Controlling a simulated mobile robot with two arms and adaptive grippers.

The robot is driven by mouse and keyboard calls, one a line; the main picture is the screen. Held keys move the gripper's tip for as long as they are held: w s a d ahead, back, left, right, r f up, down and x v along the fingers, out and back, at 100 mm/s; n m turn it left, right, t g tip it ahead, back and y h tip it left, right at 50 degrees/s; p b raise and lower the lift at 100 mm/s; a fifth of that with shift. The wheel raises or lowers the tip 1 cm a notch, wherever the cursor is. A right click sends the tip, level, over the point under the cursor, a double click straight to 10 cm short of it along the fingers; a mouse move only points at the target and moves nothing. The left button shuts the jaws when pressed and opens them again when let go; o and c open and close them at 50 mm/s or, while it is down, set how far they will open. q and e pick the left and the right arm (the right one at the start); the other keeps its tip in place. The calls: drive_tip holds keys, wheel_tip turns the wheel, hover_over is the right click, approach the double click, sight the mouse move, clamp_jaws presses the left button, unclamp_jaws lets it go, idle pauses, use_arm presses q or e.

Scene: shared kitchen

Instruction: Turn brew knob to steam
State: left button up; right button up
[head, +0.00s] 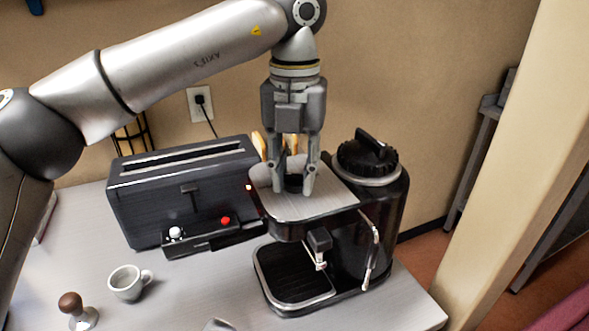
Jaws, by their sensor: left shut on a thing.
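The espresso machine (335,206) stands on the counter, black with a metal top plate. My left gripper (293,186) points straight down over the top plate. It is shut on a small dark round knob (293,184), which I take for the brew knob. The fingers cover most of the knob, so its markings and the way it points are hidden. My right gripper is not in view.
A black toaster (180,195) stands left of the machine, close to it. A ribbed black lid (366,153) tops the machine's right side. A white cup (126,284) and a wooden-handled tamper (76,310) stand at the front left. The counter ends right of the machine.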

sight(295, 176)
use_arm(q)
drive_tip(key=shift+r, duration=0.1)
drive_tip(key=o, duration=1)
drive_tip(key=shift+o, duration=0.2)
wheel_tip(295, 176, up, 12)
